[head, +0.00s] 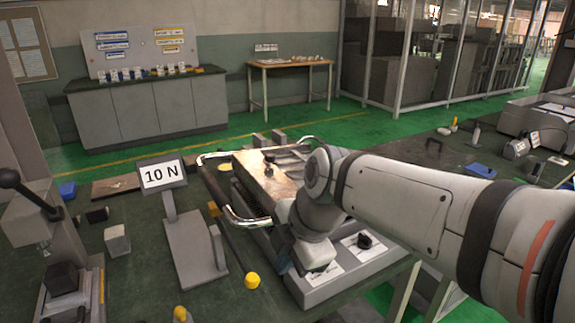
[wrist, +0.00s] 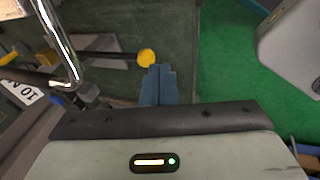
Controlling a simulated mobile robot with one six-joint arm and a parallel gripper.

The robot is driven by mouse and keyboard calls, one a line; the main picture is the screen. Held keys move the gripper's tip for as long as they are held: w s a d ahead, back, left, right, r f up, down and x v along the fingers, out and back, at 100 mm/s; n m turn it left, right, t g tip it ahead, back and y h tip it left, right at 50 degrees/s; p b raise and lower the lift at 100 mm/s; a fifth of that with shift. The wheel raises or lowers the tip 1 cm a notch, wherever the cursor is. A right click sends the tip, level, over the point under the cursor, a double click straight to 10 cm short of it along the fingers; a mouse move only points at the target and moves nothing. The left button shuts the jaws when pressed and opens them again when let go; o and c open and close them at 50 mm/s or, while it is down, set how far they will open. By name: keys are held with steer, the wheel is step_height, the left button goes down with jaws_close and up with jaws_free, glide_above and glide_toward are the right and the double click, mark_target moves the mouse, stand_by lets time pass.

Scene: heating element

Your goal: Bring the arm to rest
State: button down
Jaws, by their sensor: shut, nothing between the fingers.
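My arm reaches in from the right in the head view and bends down at the wrist over the front of a grey device with a metal top plate (head: 268,172). My gripper (wrist: 160,70) shows in the wrist view as two blue fingers pressed together, with nothing between them. In the head view only a small bluish part of it shows beside the wrist, the rest hidden. The fingertips point near a yellow knob (wrist: 147,57) on a dark bar in the wrist view; I cannot tell whether they touch it. The knob also shows in the head view (head: 252,281).
A chrome handle (head: 243,219) curves close to my wrist. A "10 N" sign (head: 162,174) stands left of the device, with a lever press (head: 30,215) at the far left. The dark green bench (head: 135,275) holds several small parts. Green floor lies behind.

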steer(key=s+d+r+m+h+p, duration=0.1)
steer(key=d+m+p, duration=0.3)
steer(key=d+m, duration=0.4)
steer(key=s+d+m+h+p, duration=0.2)
steer(key=s+d+m+p, duration=0.2)
steer(key=d+m, duration=0.4)
steer(key=m+p, duration=0.1)
steer(key=m, duration=0.6)
steer(key=shift+s+r+m+h, duration=0.35)
steer(key=shift+r+m+h, duration=0.05)
steer(key=shift+a, duration=0.1)
